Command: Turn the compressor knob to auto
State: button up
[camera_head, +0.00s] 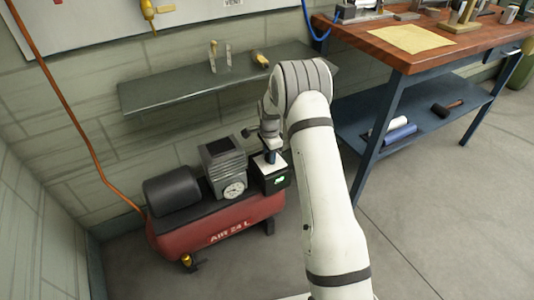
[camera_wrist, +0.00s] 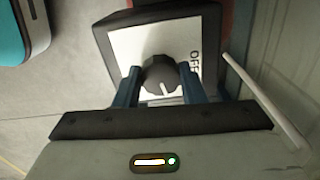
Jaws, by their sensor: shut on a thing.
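The compressor (camera_head: 225,222) has a red tank marked "AIR 24 L", a dark motor and a round gauge, and stands on the floor by the wall. Its black switch box (camera_head: 274,182) with a green light is at its right end. The wrist view shows the box's white face with "OFF" printed sideways at the right of the dark round knob (camera_wrist: 160,72). The knob's pale pointer mark aims toward the bottom of that view, not at "OFF". My gripper (camera_wrist: 158,82) has its blue fingers on both sides of the knob, shut on it. No "auto" label is visible.
A grey wall shelf (camera_head: 200,82) hangs above the compressor, close to my arm. A workbench (camera_head: 385,42) with a lower blue shelf (camera_head: 415,125) stands at the right. An orange hose (camera_head: 75,110) runs down the wall. The floor at the front right is clear.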

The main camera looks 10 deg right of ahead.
jog(key=shift+s+d+f+m, duration=0.1)
jog(key=shift+d+m, duration=0.05)
jog(key=shift+m, duration=0.4)
jog(key=shift+s+d+m, duration=0.1)
jog(key=shift+d+m, duration=0.05)
jog(key=shift+m, duration=0.4)
jog(key=shift+s+f, duration=0.1)
jog(key=o, duration=1)
jog(key=shift+a, duration=0.15)
jog(key=shift+r, duration=0.2)
jog(key=shift+w+r+p, duration=0.2)
jog(key=shift+r+p, duration=0.1)
jog(key=shift+p, duration=0.05)
notch_tip(320, 180, up, 7)
jog(key=shift+r+p, duration=0.1)
jog(key=shift+p, duration=0.75)
